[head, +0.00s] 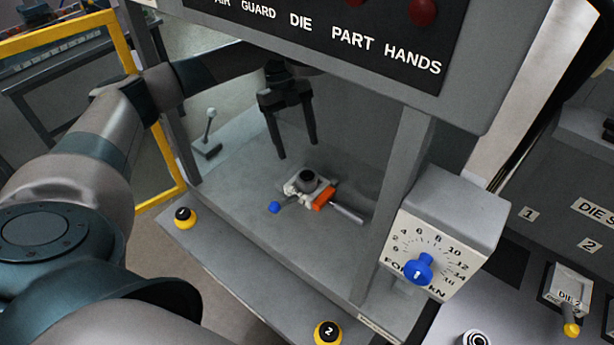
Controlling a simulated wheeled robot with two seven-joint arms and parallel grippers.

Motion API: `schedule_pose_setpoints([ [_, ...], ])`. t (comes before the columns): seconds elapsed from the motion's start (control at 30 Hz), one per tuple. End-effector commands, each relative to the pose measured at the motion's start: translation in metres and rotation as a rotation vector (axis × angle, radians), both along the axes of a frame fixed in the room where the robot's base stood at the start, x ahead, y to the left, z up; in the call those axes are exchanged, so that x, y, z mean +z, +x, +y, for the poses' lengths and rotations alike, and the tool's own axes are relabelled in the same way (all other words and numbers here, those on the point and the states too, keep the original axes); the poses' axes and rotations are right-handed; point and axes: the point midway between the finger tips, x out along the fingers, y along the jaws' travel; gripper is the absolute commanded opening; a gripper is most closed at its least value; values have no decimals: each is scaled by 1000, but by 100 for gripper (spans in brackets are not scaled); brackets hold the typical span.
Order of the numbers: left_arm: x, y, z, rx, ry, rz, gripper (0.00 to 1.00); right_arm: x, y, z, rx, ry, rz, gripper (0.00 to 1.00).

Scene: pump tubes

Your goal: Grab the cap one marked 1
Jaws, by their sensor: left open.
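No cap that I can clearly read as marked 1 shows in the head view. A yellow button with a black top (185,217) sits at the left of the press's front ledge; its mark is too small to read surely. A similar yellow button marked 2 (328,333) sits at the bottom of the ledge. My left gripper (297,152) points down inside the press, open and empty, above and behind a small assembly with a dark round top (306,177). It appears apart from that assembly. My right gripper is out of view.
The assembly has an orange block (323,198) and a blue knob (274,207). A force dial box (446,232) stands right of the press opening. A yellow frame (127,50) stands left.

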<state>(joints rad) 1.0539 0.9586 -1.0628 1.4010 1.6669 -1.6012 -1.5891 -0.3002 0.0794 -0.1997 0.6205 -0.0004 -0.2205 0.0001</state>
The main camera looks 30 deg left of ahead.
Motion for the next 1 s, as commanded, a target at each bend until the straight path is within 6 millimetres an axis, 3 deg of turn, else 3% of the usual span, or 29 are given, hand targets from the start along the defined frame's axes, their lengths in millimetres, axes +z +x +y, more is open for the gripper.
schedule_pose_setpoints([
  [0.1, -16, -4, -8, 0, -1, 4, 68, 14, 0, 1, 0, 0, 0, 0],
  [0.33, -42, -7, -17, -1, -1, 1, 68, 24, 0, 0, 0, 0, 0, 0],
  [0.77, -47, -7, -18, -1, -1, 0, 68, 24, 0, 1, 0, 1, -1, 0],
  [1.0, -57, -8, -22, 0, 0, 2, 68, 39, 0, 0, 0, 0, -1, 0],
])
